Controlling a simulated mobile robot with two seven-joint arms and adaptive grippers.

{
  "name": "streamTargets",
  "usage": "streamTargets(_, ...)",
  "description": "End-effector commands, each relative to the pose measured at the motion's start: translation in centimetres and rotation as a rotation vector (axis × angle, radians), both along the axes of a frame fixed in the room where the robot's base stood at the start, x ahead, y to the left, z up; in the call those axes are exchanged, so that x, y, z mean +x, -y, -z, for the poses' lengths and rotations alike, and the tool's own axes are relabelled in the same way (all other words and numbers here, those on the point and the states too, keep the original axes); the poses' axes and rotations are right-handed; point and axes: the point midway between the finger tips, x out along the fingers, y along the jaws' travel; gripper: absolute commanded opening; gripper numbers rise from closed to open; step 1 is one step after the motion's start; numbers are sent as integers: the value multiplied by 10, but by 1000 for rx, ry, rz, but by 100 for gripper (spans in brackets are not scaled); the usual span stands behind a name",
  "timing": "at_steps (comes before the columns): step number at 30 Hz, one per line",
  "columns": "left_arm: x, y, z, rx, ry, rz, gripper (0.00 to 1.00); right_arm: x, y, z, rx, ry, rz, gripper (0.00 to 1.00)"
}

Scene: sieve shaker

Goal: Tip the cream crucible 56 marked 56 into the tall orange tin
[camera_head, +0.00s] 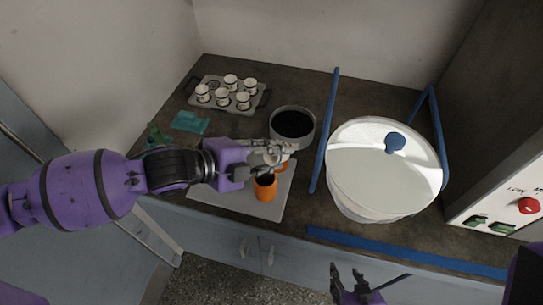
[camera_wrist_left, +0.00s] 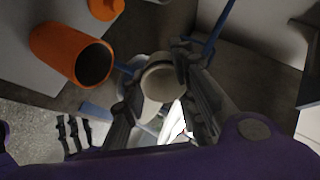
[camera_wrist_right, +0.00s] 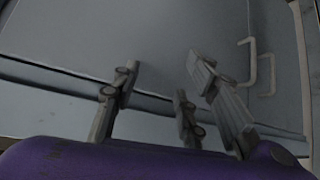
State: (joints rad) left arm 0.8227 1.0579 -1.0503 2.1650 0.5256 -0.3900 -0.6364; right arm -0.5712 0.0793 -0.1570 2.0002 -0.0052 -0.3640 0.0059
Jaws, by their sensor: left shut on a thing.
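The tall orange tin (camera_head: 265,188) stands open on a pale mat at the front of the counter; its dark mouth also shows in the left wrist view (camera_wrist_left: 70,55). My left gripper (camera_head: 284,150) is shut on a cream crucible (camera_wrist_left: 160,86), held above and just beyond the tin, beside its mouth. In the head view the fingers mostly hide that crucible, and I cannot read its mark. My right gripper (camera_head: 349,278) is open and empty, low in front of the counter; its spread fingers show in the right wrist view (camera_wrist_right: 160,82).
An orange lid (camera_head: 283,166) lies behind the tin on the mat (camera_head: 225,199). A grey tray (camera_head: 219,110) holds several white crucibles.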

Motion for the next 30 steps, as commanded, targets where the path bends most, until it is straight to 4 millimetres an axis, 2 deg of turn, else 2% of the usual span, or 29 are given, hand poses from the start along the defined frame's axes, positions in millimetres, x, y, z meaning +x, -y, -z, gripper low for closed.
streamTargets(1,2,1,-7,15,0,2,0,8,0,-10,0,20,-1,40)
streamTargets(3,2,1,-8,37,-17,0,0,14,-1,-17,1,34,-1,40)
streamTargets(12,4,3,-12,154,-103,0,0,32,0,-41,0,80,-1,40)
streamTargets(25,2,2,-6,211,-161,-1,0,27,1,-42,-1,74,3,40)
streamTargets(30,5,5,-15,282,-202,1,0,32,2,-49,-1,83,4,40)
